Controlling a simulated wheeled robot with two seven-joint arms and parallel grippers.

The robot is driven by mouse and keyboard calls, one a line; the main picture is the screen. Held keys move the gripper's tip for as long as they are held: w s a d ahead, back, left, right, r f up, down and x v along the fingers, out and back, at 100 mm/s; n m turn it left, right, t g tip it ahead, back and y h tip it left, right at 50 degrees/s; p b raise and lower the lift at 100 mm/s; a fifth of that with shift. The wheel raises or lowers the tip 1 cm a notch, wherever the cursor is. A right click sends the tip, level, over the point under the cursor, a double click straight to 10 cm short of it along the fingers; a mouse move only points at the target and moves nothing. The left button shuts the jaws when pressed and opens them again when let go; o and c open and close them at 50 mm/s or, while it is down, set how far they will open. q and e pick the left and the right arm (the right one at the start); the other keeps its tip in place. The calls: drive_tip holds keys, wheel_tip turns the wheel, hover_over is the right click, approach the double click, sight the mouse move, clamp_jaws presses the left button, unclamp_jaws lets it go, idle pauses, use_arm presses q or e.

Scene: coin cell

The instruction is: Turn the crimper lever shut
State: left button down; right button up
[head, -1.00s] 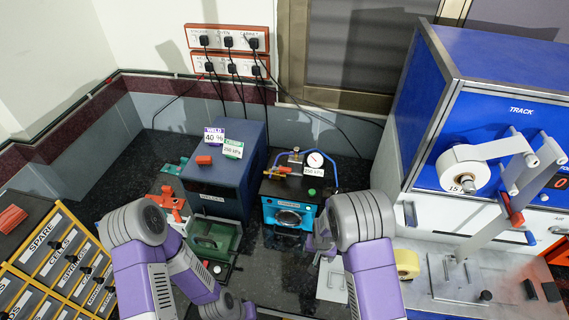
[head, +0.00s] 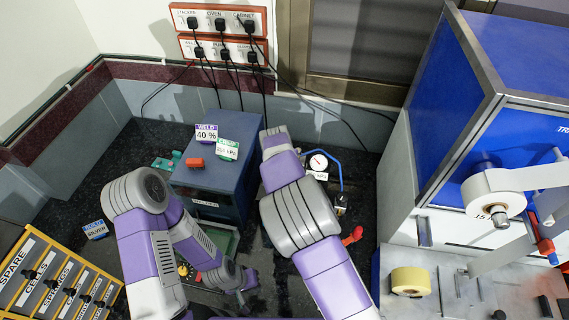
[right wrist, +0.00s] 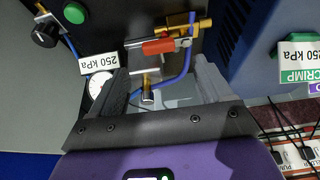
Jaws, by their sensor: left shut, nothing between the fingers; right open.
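In the right wrist view, the red lever (right wrist: 163,46) lies on a brass valve (right wrist: 190,28) at the crimper. My right gripper (right wrist: 165,80) is open, and the lever shows beyond and between its two fingers, with no contact seen. In the head view, my right arm covers the lever and most of the crimper. Its pressure gauge (head: 319,162) and blue hose still show, and a red handle (head: 352,236) sticks out to the right of my arm. My left gripper (head: 245,285) is shut and empty, low in front of the blue welder box (head: 235,160).
Cards reading WELD 40 % (head: 206,133) and CRIMP 250 kPa (head: 228,149) stand on the welder box. A drawer unit (head: 50,285) is at the lower left. A blue and white machine (head: 470,110) with tape rolls fills the right. Cables hang behind the crimper.

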drive_tip(key=x, duration=0.6)
drive_tip(key=shift+s+f+p, duration=0.1)
drive_tip(key=shift+s+p, duration=0.05)
drive_tip(key=shift+p, duration=0.2)
drive_tip(key=shift+d, duration=0.1)
drive_tip(key=shift+c, duration=0.3)
drive_tip(key=c, duration=1)
